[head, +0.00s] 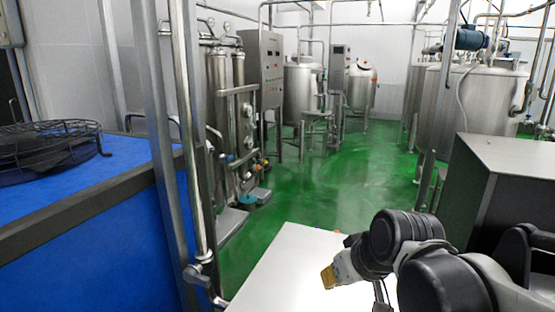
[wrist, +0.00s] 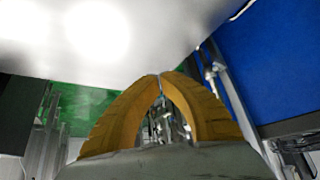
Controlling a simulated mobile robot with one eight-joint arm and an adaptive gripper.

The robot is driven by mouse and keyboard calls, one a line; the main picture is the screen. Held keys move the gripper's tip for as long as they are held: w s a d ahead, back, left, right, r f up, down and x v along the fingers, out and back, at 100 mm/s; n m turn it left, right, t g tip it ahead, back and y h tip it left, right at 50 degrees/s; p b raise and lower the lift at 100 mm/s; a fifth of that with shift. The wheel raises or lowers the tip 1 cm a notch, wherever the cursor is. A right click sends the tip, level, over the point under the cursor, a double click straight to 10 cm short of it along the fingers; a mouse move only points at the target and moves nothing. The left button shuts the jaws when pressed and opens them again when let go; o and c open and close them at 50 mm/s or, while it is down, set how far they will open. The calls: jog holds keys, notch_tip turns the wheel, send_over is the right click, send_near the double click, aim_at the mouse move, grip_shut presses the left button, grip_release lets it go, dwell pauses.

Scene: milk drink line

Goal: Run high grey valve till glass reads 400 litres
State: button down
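A grey valve (head: 197,275) with a lever-like handle sits low on a vertical pipe (head: 186,130), left of a white surface. Whether it is the task's high grey valve I cannot tell. A pipe with a grey fitting also shows in the wrist view (wrist: 212,70). My gripper (head: 328,278) is over the white surface, right of that valve and apart from it. In the wrist view its yellow fingers (wrist: 160,76) meet at the tips with an empty arch between them. I cannot make out a glass with a litre reading.
The white surface (head: 280,270) lies under my gripper. A blue-sided counter (head: 80,230) with a black wire rack (head: 50,140) stands at left. A steel box (head: 505,185) stands at right. Green floor (head: 350,185) is open beyond, with steel tanks (head: 465,110) and control cabinets (head: 264,70) behind.

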jog(key=s+d+f+m+h, duration=0.1)
jog(key=s+d+f, duration=0.1)
jog(key=s, duration=0.4)
jog(key=s+d+f+m+h, duration=0.1)
jog(key=s+d+f+m, duration=0.1)
jog(key=s+d, duration=0.3)
jog(key=shift+s+d+m+t, duration=0.25)
jog(key=shift+s+m+t, duration=0.05)
jog(key=shift+s, duration=0.1)
